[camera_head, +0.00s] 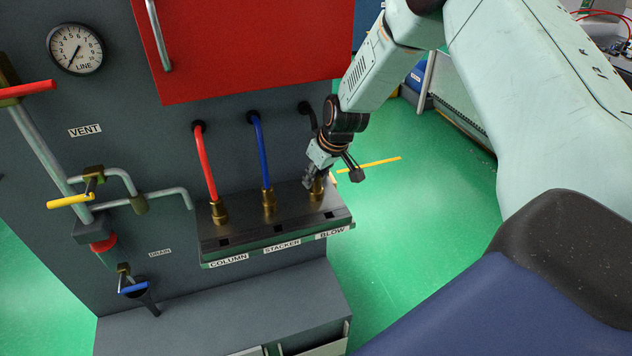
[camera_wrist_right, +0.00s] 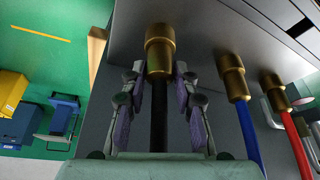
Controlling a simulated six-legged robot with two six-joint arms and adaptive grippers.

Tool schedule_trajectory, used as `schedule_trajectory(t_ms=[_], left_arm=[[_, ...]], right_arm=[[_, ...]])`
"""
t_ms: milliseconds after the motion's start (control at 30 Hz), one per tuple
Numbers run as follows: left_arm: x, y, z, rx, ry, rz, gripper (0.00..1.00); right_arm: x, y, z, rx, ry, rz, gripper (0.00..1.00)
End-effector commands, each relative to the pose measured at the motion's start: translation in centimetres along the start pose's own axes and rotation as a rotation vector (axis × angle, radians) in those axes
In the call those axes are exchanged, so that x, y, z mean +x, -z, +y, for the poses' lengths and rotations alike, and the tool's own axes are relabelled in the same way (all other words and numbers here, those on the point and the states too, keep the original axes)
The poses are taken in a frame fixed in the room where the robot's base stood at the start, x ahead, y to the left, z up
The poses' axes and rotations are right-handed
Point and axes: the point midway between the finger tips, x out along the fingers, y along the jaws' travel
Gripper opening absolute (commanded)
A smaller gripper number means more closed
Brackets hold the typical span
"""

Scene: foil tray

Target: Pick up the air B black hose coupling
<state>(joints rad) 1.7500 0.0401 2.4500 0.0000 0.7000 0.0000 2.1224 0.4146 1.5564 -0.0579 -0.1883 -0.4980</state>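The black hose coupling is a brass fitting (camera_head: 317,191) at the right end of the metal manifold, above the BLOW label. It also shows in the right wrist view as a brass cylinder (camera_wrist_right: 159,50) with a black hose (camera_wrist_right: 159,118) running from it. My right gripper (camera_head: 331,176) is at this coupling and hides part of it and its hose in the head view. In the right wrist view the fingers of my right gripper (camera_wrist_right: 159,85) stand apart on either side of the hose and the coupling's near end, with narrow gaps visible. My left gripper is not in view.
The blue hose coupling (camera_head: 268,203) and red hose coupling (camera_head: 219,212) stand left on the same manifold (camera_head: 240,239). A red cabinet (camera_head: 250,45) hangs above. Pipes and valves (camera_head: 97,205) are at left. Green floor (camera_head: 430,220) is open at right.

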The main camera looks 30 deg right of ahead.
Motion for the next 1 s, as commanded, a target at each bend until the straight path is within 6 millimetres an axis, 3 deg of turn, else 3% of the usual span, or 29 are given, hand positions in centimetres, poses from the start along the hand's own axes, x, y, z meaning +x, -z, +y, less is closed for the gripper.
schedule_trajectory(t_ms=[300,733,1000], left_arm=[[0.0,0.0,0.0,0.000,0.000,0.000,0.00],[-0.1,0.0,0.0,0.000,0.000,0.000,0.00],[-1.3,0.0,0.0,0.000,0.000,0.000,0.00]], right_arm=[[0.0,0.0,0.0,0.000,0.000,0.000,0.00],[-0.1,0.1,0.0,0.000,0.000,0.001,0.00],[-1.4,0.8,-0.3,-0.001,-0.001,0.002,0.00]])
